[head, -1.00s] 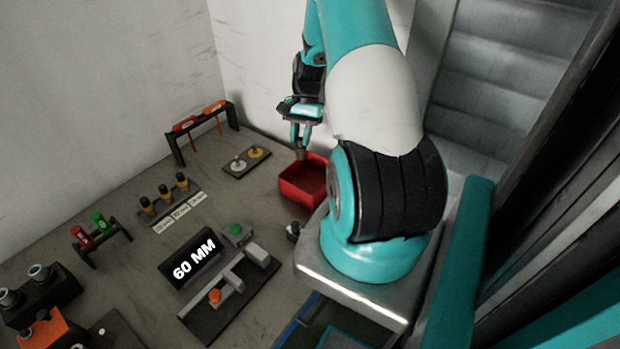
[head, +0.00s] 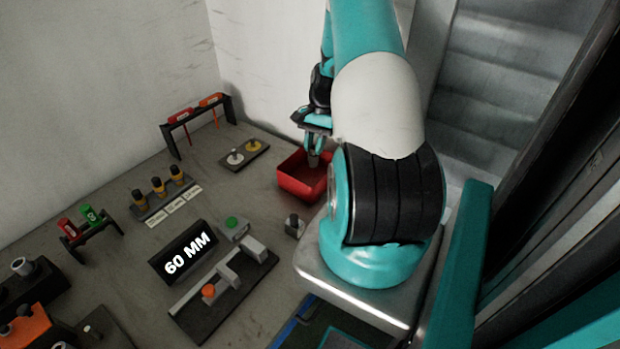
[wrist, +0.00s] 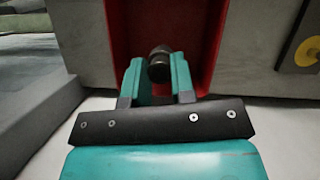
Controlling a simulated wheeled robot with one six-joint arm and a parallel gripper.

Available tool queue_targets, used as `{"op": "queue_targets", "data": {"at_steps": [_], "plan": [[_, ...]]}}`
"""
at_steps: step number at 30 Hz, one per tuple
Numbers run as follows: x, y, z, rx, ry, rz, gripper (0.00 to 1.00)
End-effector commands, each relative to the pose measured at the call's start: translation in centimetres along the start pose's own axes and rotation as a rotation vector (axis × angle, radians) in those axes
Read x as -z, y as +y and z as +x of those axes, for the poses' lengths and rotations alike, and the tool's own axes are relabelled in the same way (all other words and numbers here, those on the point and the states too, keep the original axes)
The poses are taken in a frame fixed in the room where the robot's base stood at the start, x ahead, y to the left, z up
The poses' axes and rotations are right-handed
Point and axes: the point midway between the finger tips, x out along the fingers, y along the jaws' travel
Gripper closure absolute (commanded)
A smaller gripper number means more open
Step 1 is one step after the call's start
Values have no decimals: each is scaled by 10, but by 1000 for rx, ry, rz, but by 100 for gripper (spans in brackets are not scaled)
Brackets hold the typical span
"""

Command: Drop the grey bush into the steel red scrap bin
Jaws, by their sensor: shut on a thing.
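The red scrap bin (head: 297,183) stands on the bench near the wall, left of my arm's base. My gripper (head: 316,150) is over the bin and points down. The grey bush (head: 313,160) sits at its fingertips, above or just inside the bin's opening; the exact height is hard to tell. In the wrist view my gripper (wrist: 158,76) is shut on the bush (wrist: 159,65), a dark rounded piece between the two teal fingers. Red walls of the bin (wrist: 204,45) show on both sides of it. My arm hides part of the bin's right side.
A plate with a white and a yellow piece (head: 244,155) lies left of the bin. A black rack with red and orange tools (head: 200,118) stands behind it. A 60 MM display (head: 187,252) and a clamp fixture (head: 222,295) are nearer.

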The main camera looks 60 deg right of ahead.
Motion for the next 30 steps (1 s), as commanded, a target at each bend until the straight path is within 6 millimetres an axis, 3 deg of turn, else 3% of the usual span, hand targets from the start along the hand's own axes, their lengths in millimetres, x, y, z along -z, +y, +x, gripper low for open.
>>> {"op": "queue_targets", "data": {"at_steps": [3,4,8,20,23,30], "plan": [[0,0,-1,0,0,0,100],[0,0,-1,0,0,0,74],[0,0,-1,0,0,0,47],[-3,0,-10,1,2,0,47],[-9,0,-25,2,5,-1,47],[-32,0,-81,3,6,-1,47]]}}
